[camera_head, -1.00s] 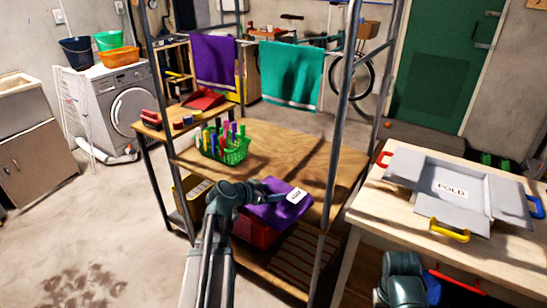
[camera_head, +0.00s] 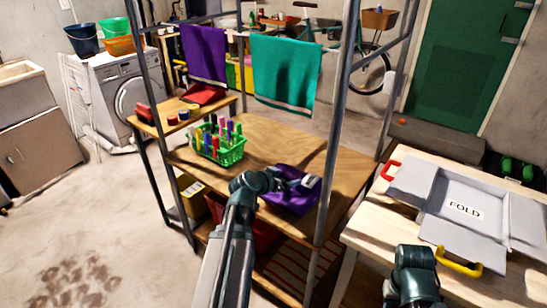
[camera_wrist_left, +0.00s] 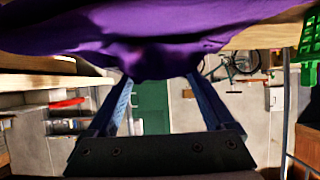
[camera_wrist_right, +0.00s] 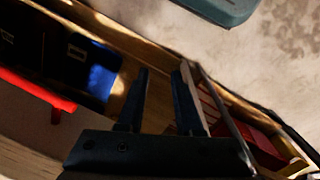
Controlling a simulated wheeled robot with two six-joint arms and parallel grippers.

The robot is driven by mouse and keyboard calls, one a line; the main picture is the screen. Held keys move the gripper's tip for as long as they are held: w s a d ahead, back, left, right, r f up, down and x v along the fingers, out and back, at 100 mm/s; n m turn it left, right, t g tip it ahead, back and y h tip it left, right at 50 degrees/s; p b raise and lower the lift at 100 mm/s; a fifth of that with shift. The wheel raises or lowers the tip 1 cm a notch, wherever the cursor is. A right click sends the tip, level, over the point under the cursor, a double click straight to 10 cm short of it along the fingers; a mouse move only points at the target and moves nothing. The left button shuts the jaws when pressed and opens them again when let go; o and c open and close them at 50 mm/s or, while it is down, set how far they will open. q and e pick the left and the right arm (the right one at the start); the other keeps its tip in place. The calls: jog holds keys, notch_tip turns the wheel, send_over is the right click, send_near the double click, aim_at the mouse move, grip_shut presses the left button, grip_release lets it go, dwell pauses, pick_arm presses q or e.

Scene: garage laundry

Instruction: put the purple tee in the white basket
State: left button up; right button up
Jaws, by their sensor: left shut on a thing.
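The purple tee (camera_head: 293,202), with a white tag (camera_head: 310,181), shows over the front part of the wooden shelf in the head view. My left gripper (camera_head: 290,187) is shut on the purple tee, which also fills the top of the left wrist view (camera_wrist_left: 150,35). I cannot tell whether the tee touches the shelf. My right gripper is open and empty in the right wrist view (camera_wrist_right: 163,70); in the head view only part of my right arm shows, by the table. I see no white basket in these frames.
A green basket of markers (camera_head: 232,157) stands on the shelf (camera_head: 270,135), left of the tee. Metal posts (camera_head: 338,130) rise around the shelf. Below are a red bin (camera_head: 262,238) and a yellow box (camera_head: 190,198). A grey folding board (camera_head: 465,180) lies on the right table.

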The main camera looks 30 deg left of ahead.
aim_at(277, 161)
pick_arm(q)
jog(key=w+a+f+b, duration=0.1)
jog(key=w+a, duration=0.2)
jog(key=w, duration=0.1)
jog(key=w+a+f+b, duration=0.2)
jog(key=w+a, duration=0.2)
jog(key=w+a+f+b, duration=0.2)
jog(key=w+a, duration=0.1)
jog(key=shift+w+a, duration=0.35)
jog(key=shift+w, duration=0.05)
jog(key=shift+f, duration=0.2)
jog(key=o, duration=1.2)
jog(key=shift+r, duration=0.1)
jog(key=shift+o, duration=0.2)
jog(key=shift+r, duration=0.1)
